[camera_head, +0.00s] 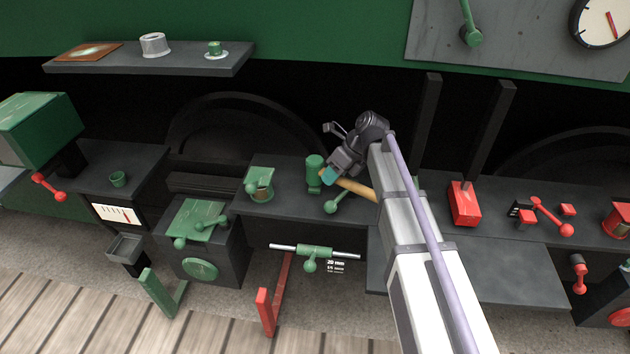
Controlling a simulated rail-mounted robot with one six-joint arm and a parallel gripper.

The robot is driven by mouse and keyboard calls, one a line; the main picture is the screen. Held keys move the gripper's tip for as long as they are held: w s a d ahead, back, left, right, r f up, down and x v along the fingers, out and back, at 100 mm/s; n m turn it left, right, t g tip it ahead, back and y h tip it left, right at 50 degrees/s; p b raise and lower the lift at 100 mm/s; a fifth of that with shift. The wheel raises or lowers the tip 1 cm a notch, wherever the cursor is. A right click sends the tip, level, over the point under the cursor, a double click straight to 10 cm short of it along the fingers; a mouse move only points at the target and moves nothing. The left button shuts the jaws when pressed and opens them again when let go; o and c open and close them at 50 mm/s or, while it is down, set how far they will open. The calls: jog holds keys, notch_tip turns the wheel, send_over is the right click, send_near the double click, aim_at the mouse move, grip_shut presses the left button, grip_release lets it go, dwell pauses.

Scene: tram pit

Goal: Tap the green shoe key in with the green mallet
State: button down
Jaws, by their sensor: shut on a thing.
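The green mallet has a green head (314,175) and a tan wooden handle (360,189) that runs right behind my arm. My gripper (331,173) is shut on the handle close beside the head, above the dark bench. The jaws partly hide the handle. I cannot tell for sure which green part is the shoe key. A green block over a round brass-coloured part (262,192) stands left of the mallet. A green sleeve with a ball knob (315,251) sits on a silver bar below the bench, beside a 20 mm and 15 mm label.
A green ball lever (334,203) is just below the mallet handle. Red block (464,203) and red levers are right. Green (160,293) and red (266,312) posts rise in front. A shelf (150,62) hangs upper left.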

jog(key=shift+r, duration=0.25)
notch_tip(320, 180, up, 5)
jog(key=p, duration=0.5)
jog(key=shift+r, duration=0.15)
